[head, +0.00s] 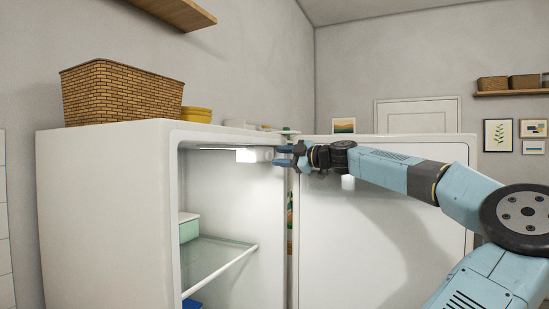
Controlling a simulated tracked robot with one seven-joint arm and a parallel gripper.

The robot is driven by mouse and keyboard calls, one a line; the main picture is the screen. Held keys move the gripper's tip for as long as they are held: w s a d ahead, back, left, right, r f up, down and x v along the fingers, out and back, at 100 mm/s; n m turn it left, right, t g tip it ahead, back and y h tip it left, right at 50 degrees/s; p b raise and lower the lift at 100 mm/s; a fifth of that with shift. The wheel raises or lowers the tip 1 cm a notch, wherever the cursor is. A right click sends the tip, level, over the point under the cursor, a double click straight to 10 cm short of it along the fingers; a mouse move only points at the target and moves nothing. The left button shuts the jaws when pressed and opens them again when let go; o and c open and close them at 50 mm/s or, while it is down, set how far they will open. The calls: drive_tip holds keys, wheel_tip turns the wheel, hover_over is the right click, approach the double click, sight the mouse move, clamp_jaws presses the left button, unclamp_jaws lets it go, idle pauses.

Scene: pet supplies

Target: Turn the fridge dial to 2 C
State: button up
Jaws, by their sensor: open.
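The white fridge (105,200) stands open, its door (400,245) swung out to the right. A small bright white housing (246,156) hangs under the fridge ceiling inside; I cannot make out a dial face, numbers or its setting. My gripper (279,155) is open and points left, at the fridge opening's upper right edge. Its blue fingers are just right of the housing in the picture. I see nothing between them, and I cannot tell how far they are from the housing in depth.
Inside, a glass shelf (222,262) holds a pale green box (189,228); a blue thing (192,304) shows lower down. A wicker basket (120,95) and yellow bowls (197,114) stand on top of the fridge. My arm crosses in front of the door.

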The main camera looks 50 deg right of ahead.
sight(268, 156)
drive_tip(key=shift+w+a, duration=0.15)
drive_tip(key=shift+w, duration=0.55)
drive_tip(key=shift+w+a, duration=0.15)
drive_tip(key=shift+w, duration=0.55)
clamp_jaws()
